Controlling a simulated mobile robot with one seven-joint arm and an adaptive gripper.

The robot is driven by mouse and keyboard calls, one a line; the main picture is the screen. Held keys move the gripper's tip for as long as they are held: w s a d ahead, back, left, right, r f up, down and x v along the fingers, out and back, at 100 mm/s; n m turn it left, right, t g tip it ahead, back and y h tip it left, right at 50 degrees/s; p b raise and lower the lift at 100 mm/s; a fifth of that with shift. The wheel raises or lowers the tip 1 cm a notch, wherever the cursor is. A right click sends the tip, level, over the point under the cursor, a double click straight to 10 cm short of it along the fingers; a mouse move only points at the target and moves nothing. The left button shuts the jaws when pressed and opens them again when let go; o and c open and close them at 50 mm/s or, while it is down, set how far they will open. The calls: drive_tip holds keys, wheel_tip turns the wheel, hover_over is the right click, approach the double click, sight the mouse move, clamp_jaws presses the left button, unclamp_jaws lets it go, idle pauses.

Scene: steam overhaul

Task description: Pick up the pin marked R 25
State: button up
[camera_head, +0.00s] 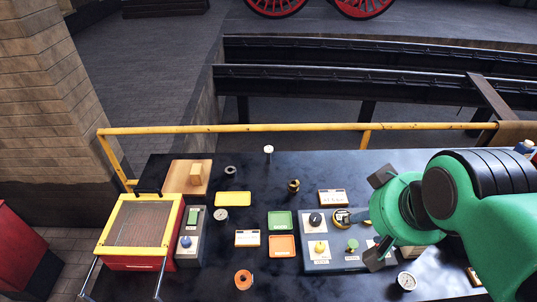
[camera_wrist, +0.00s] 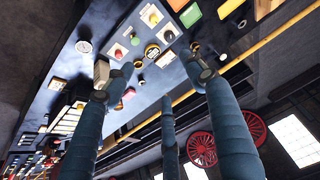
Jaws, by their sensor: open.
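I cannot make out the mark R 25 on anything, so I cannot tell which small part is that pin. Small upright parts on the dark bench include a white-topped one (camera_head: 268,150) at the back and a dark and brass one (camera_head: 294,186) near the middle. A grey panel (camera_head: 318,265) carries black, yellow and green knobs and a yellow-and-black ring (camera_head: 343,216). My gripper (camera_head: 370,216) is over the panel's right side, fingers spread, holding nothing visible. In the wrist view my gripper (camera_wrist: 158,72) is open, its fingers apart with the bench beyond.
Yellow (camera_head: 233,198), green (camera_head: 280,220) and orange (camera_head: 282,246) trays lie mid-bench. A red box with a yellow-framed mesh top (camera_head: 140,222) stands at left. A yellow rail (camera_head: 250,128) runs along the back. A round gauge (camera_head: 406,281) sits at the front right. Bare bench shows at the front.

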drive_tip(key=g, duration=0.1)
hover_over(269, 149)
drive_tip(key=s, duration=0.5)
wheel_tip(269, 149, down, 25)
drive_tip(key=shift+w+r+b, duration=0.15)
drive_tip(key=shift+w+b, duration=0.1)
drive_tip(key=shift+b, duration=0.1)
drive_tip(key=shift+b+x, duration=0.5)
drive_tip(key=shift+x, duration=3.8)
